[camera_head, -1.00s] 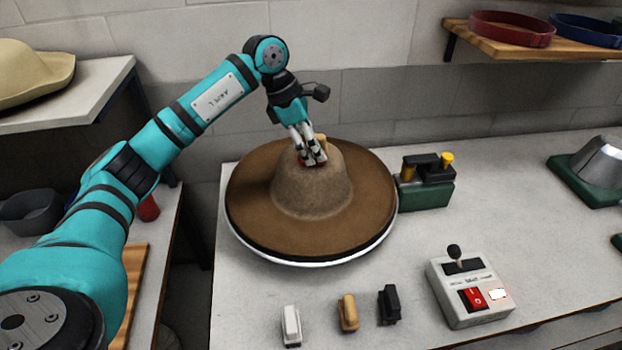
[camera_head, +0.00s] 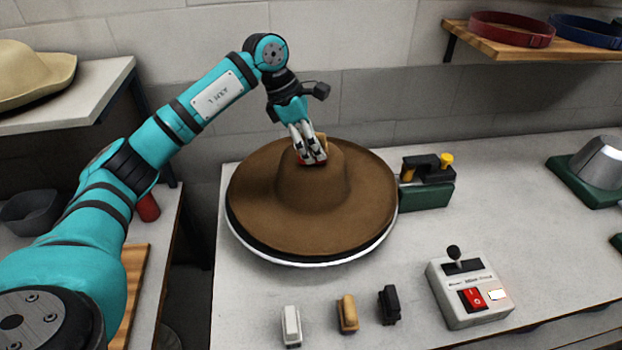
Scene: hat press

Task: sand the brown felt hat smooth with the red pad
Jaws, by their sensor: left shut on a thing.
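The brown felt hat (camera_head: 265,200) sits brim down on a round white-edged turntable (camera_head: 330,261) on the table. Its crown and brim look an even, smooth brown. My left gripper (camera_head: 312,154) is at the top of the crown, shut on the red pad (camera_head: 320,162). Only slivers of red and a tan part show around the fingers. The pad appears to touch the crown top, mostly hidden by the fingers. My right gripper is not in view.
Three small handled blocks, white (camera_head: 291,326), tan (camera_head: 347,314) and black (camera_head: 389,305), stand at the front. A control box (camera_head: 470,292) with a red switch is right of them. A green-based device (camera_head: 427,183) stands close beside the hat. The table's right middle is clear.

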